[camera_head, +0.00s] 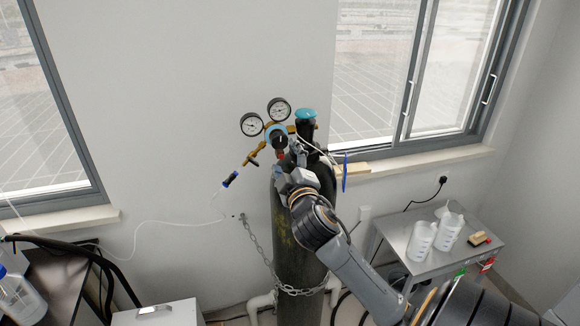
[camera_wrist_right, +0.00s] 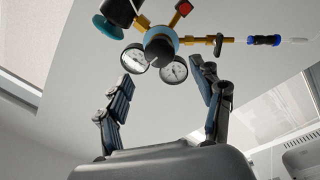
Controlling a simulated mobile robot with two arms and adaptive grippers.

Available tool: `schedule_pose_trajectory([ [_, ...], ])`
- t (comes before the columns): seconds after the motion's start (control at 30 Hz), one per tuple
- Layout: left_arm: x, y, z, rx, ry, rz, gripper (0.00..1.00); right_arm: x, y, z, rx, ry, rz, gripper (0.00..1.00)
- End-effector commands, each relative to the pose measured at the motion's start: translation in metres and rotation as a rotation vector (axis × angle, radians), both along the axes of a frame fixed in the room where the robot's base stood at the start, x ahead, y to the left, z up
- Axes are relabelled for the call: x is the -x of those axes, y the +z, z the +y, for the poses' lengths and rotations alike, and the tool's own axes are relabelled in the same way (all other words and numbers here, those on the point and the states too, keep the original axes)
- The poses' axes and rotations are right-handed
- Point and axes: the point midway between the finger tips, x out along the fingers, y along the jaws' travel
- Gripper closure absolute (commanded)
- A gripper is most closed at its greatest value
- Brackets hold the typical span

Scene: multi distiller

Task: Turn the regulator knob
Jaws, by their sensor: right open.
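The regulator knob (camera_head: 276,136) is dark with a light blue ring and sits below two round pressure gauges on the brass regulator, near the top of the dark gas cylinder (camera_head: 290,235). In the right wrist view the knob (camera_wrist_right: 159,46) faces me, between the lines of the two fingers and beyond their tips. My right gripper (camera_head: 290,160) is just below the knob in the head view. In the right wrist view the right gripper (camera_wrist_right: 168,66) is open, with nothing between its fingers. The head view does not show the gap to the knob clearly. My left gripper is not in view.
A teal cylinder valve (camera_head: 306,114) stands right of the regulator. A chain (camera_head: 262,250) runs around the cylinder. A thin hose (camera_head: 170,223) runs left along the wall.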

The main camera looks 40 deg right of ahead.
Motion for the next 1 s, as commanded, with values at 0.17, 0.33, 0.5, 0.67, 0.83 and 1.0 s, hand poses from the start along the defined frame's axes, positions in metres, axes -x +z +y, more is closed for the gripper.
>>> schedule_pose_trajectory([
  [0.17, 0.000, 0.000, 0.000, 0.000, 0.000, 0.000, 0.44, 0.023, -0.002, 0.013, -0.001, 0.000, -0.001, 0.33],
  [0.33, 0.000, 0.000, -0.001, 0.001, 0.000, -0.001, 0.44, 0.031, -0.001, 0.017, 0.002, -0.001, -0.001, 0.33],
  [0.5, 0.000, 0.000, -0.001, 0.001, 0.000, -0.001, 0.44, 0.031, -0.001, 0.018, 0.002, -0.001, -0.001, 0.33],
  [0.67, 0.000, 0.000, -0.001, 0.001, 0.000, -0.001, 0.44, 0.031, -0.001, 0.018, 0.001, -0.001, -0.002, 0.33],
  [0.83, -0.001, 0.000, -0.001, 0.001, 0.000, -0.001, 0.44, 0.031, -0.001, 0.018, 0.001, -0.001, -0.002, 0.33],
  [1.0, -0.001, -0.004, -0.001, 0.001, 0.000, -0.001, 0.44, 0.025, -0.024, 0.017, -0.020, 0.004, 0.027, 0.33],
])
